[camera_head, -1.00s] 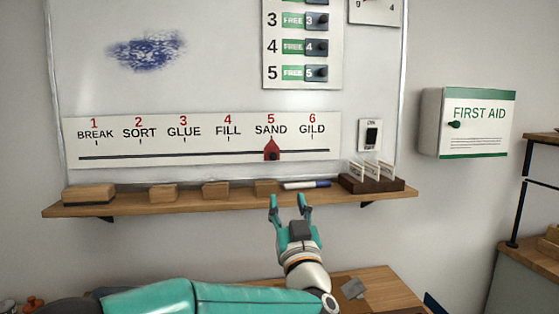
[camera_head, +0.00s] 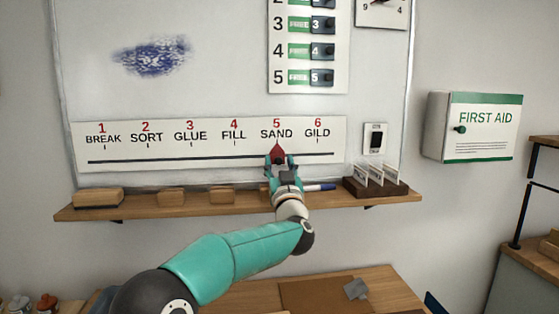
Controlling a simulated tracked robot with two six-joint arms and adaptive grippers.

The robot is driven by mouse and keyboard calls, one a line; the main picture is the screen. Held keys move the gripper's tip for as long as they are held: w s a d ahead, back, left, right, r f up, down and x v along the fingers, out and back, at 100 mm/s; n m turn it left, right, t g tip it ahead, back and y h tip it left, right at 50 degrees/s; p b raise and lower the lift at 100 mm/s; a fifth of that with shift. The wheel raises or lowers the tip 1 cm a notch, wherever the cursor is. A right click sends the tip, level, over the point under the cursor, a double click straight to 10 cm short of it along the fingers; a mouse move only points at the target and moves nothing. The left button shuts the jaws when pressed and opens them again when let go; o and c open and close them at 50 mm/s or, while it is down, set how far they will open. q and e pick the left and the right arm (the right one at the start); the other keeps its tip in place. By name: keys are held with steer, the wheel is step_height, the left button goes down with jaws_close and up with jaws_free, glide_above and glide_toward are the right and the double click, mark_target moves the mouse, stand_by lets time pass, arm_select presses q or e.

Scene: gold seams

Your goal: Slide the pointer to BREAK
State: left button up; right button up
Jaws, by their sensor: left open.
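The red pointer (camera_head: 278,150) sits on the black track of the white step strip (camera_head: 210,164), under 5 SAND. The word BREAK (camera_head: 103,139), under a red 1, is at the far left of the strip. My left gripper (camera_head: 280,162) is at the pointer, its open fingers on either side of the pointer's lower part. They hide that lower part, and I cannot tell whether they touch it. My right gripper is not in view.
A wooden shelf (camera_head: 150,207) below the strip holds several wooden blocks, a blue-capped marker (camera_head: 320,187) and a dark card rack (camera_head: 376,188). A switch (camera_head: 375,139) is right of the strip. The board left of the pointer is clear.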

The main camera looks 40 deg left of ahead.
arm_select(q)
steer(key=shift+w+a, duration=0.1)
steer(key=shift+a, duration=0.05)
jaws_close()
steer(key=shift+a, duration=0.1)
stand_by(0.4)
